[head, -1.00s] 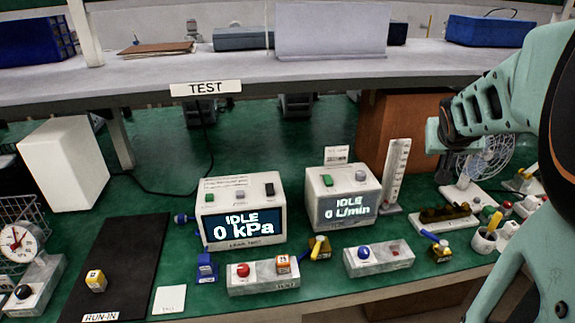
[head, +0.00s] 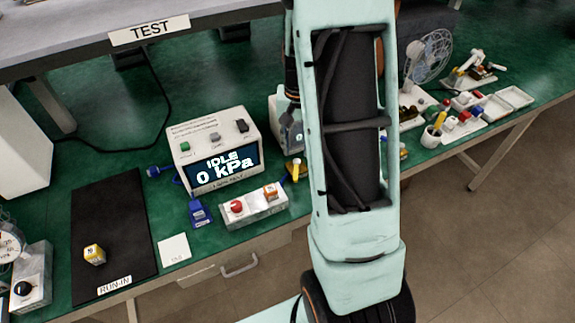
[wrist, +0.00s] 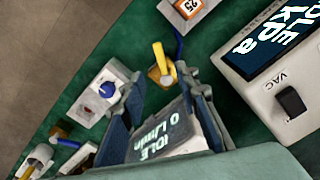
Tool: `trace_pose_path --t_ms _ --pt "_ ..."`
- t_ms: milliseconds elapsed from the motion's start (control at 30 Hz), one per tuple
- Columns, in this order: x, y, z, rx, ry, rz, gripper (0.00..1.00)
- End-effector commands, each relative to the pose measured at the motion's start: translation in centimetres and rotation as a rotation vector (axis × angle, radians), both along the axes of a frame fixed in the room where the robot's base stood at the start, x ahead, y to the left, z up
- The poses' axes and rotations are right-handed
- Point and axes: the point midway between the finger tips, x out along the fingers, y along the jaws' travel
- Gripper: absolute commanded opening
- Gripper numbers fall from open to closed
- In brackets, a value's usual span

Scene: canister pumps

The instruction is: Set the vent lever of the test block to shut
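The test block (head: 255,212) is a pale block in front of the leak-test box. It bears a red knob (head: 237,206) and an orange-and-white canister (head: 271,190), whose "25" label shows at the top of the wrist view (wrist: 187,8). A yellow lever on a brass-coloured base (head: 294,170) stands by the block's right end. It also shows in the wrist view (wrist: 161,58), with a blue handle beside it. I cannot tell its setting. My gripper (wrist: 160,75) is open and empty, its fingertips beside the lever without clear contact. My arm hides it in the head view.
The leak-test box (head: 215,160) reads IDLE 0 kPa. The flow box (wrist: 160,140) lies beyond the fingers. Another block with a blue knob (wrist: 107,90) is at left in the wrist view. A blue clip-like piece (head: 199,212) stands left of the test block.

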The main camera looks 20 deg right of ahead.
Motion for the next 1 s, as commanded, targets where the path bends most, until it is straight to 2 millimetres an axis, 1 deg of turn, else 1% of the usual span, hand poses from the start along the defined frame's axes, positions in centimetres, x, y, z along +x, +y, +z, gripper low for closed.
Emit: trace_pose_path --t_ms 167,400,600,800,1000 --pt "-0.1 0.1 -1.9 0.003 0.006 -0.001 0.29" --pt "-0.1 0.0 -6.3 0.002 0.006 -0.001 0.29" --pt "-0.1 0.0 -9.1 0.001 0.003 -0.001 0.29" --pt "0.0 0.0 -10.5 0.000 0.001 0.000 0.29" --pt "0.0 0.0 -10.7 0.000 0.000 0.000 0.29"
